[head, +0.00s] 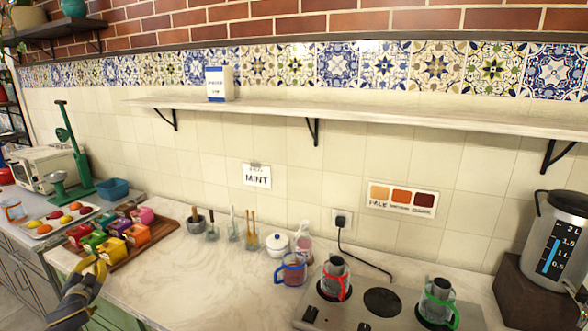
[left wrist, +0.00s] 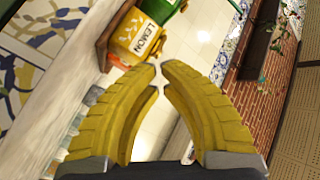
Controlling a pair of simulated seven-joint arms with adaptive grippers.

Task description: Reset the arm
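My left gripper (head: 97,266) has yellow ridged fingers and is at the lower left in the head view, in front of the counter's left part. In the left wrist view its fingertips (left wrist: 160,70) are nearly together, with only a thin gap and nothing held. Just beyond the tips in that view is a yellow box marked LEMON (left wrist: 143,40). The gripper appears apart from it. My right gripper is not in view.
Coloured boxes (head: 115,231) stand on a wooden tray (head: 160,229) near my left gripper. A green press (head: 80,160) and fruit tray (head: 45,224) are behind. Jars and a hob (head: 375,322) line the counter. A shelf (head: 350,110) overhangs. The counter's middle front is clear.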

